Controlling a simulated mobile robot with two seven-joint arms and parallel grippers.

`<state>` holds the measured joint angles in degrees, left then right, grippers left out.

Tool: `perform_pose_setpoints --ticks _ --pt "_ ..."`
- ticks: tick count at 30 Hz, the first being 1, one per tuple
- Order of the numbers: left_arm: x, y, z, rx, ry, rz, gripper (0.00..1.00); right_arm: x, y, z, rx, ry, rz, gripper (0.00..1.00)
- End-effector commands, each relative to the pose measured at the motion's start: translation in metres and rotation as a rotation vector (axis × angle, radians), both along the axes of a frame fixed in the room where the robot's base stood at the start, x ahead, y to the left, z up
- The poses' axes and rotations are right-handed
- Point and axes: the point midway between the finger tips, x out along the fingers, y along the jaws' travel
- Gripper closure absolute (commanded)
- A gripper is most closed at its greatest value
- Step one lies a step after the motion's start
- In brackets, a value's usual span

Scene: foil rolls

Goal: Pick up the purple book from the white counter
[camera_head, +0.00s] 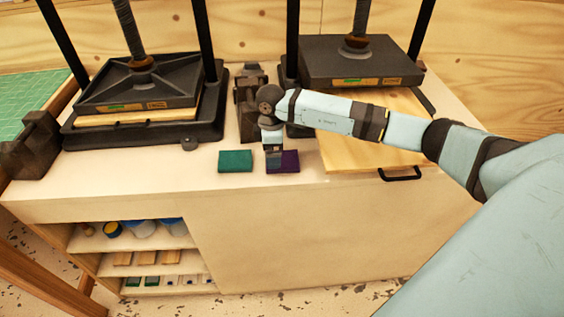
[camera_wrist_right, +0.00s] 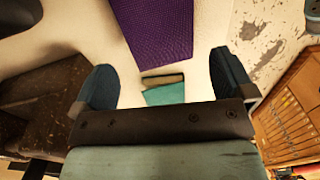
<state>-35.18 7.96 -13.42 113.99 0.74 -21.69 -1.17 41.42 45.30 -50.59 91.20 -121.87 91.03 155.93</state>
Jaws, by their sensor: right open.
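The purple book (camera_head: 288,163) lies flat on the white counter (camera_head: 140,187), near its front edge. My right gripper (camera_head: 273,158) is over its left part in the head view and hides some of it. In the right wrist view the purple book (camera_wrist_right: 156,28) fills the top middle, beyond the fingertips. My right gripper (camera_wrist_right: 163,73) is open, with its two fingers wide apart and nothing between them held. Whether the fingers touch the book cannot be told. My left gripper is not in view.
A teal book (camera_head: 235,161) lies just left of the purple one. Two black presses (camera_head: 140,82) (camera_head: 360,62) stand behind to the left and right. A wooden board (camera_head: 350,155) with a black handle is at right. Open shelves (camera_head: 140,243) are below.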

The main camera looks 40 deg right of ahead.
Motion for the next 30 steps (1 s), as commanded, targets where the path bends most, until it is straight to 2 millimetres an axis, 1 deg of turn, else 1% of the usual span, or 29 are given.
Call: perform_pose_setpoints --ticks 3,7,10,16,17,18,20,21,23,30 --pt "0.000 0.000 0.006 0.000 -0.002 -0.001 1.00 -0.004 0.003 -0.019 -0.001 0.006 0.000 0.00" --pt "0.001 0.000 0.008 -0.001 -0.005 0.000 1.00 -0.003 0.003 -0.035 0.001 0.003 -0.001 0.00" --pt "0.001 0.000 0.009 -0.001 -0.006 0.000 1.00 -0.003 0.003 -0.040 0.000 0.001 0.000 0.00" --pt "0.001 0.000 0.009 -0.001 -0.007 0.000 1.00 -0.003 0.003 -0.040 0.001 0.001 0.000 0.00" --pt "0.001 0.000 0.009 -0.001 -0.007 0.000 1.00 -0.003 0.003 -0.040 0.001 0.001 0.000 0.07" --pt "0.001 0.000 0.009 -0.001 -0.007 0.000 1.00 -0.003 0.003 -0.040 0.001 0.001 0.000 0.16" --pt "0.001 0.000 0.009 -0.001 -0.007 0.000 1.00 -0.003 0.003 -0.040 0.001 0.001 0.000 0.30" --pt "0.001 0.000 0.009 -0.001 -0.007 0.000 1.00 -0.003 0.003 -0.040 0.000 0.001 0.000 0.39" --pt "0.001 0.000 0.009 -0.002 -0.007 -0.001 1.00 -0.003 0.002 -0.040 0.000 0.001 0.000 0.53" --pt "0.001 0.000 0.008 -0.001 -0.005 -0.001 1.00 -0.002 0.002 -0.040 0.001 0.001 0.000 0.53"
